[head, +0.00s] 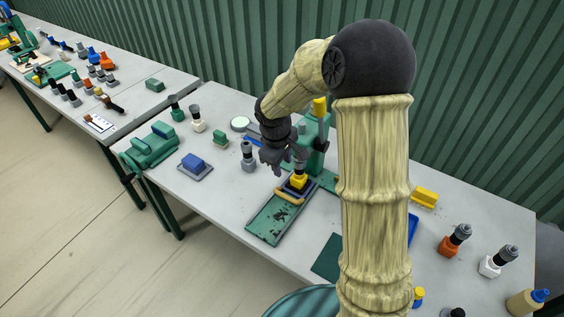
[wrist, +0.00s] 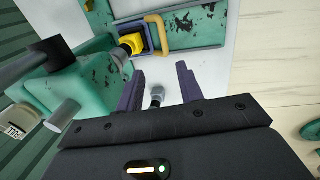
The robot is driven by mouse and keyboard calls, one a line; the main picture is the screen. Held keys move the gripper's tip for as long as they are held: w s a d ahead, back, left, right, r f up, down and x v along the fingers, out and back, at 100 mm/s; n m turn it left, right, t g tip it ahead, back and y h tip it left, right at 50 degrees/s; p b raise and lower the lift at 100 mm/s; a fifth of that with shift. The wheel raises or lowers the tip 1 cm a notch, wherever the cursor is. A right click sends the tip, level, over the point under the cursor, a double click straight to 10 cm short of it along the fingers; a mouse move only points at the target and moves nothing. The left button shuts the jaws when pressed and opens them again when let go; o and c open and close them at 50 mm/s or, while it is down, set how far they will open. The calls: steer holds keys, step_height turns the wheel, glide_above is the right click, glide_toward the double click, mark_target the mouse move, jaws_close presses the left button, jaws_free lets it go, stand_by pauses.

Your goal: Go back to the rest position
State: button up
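My gripper (head: 278,158) hangs over the middle of the near table, beside the green machine (head: 315,150). In the wrist view my gripper (wrist: 160,80) has its two dark fingers wide apart, with nothing held between them. A yellow block with a black and grey fitting (head: 299,181) sits in a small dark holder at the head of a green tray (head: 265,222); the yellow block also shows in the wrist view (wrist: 131,43). A grey fitting (head: 248,157) stands on the table left of the gripper.
A green tool (head: 152,146), a blue block (head: 194,161) and several fittings stand on the left of the table. An orange fitting (head: 449,241), a white fitting (head: 490,263) and a bottle (head: 525,302) stand at the right. A green corrugated wall (head: 240,50) rises behind.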

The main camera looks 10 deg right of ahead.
stand_by(0.3)
steer(key=s+d+r+m, duration=0.1)
steer(key=s+m, duration=0.3)
steer(key=s, duration=0.5)
steer(key=s+d+r+m+t+y, duration=0.1)
steer(key=s+d+r+m, duration=0.1)
steer(key=s+m, duration=0.3)
steer(key=s, duration=0.3)
steer(key=shift+s+d+y, duration=0.3)
steer(key=shift+s, duration=0.1)
